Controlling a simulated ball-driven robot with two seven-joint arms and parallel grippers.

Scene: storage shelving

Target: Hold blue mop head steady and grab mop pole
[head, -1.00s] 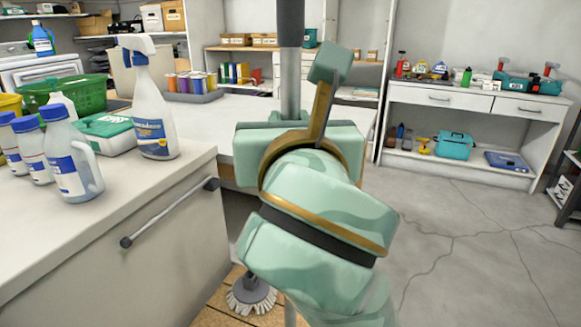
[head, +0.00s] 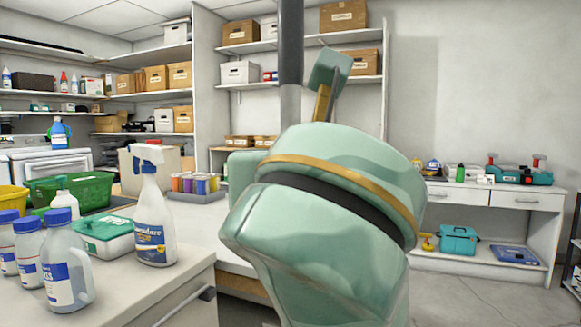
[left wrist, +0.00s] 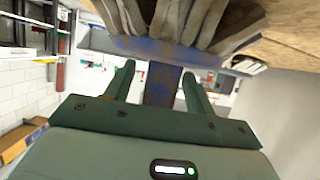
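A grey mop pole (head: 290,50) stands upright in the middle of the head view, its lower part hidden behind my arm. That arm, seemingly my right, rises from the bottom, and one teal finger of its right gripper (head: 328,72) shows beside the pole. The other finger is hidden, so its hold is unclear. In the left wrist view, the mop head's blue base (left wrist: 155,48) and grey strands (left wrist: 190,20) hang at the top. A dark bluish stem (left wrist: 162,86) lies between the fingers of my left gripper (left wrist: 158,85), which look apart with gaps beside it.
A counter (head: 180,285) at left holds a spray bottle (head: 154,215), white jugs (head: 65,262) and a green-lidded box (head: 103,234). A white bench (head: 480,196) stands at back right. The floor at right (head: 500,300) is clear.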

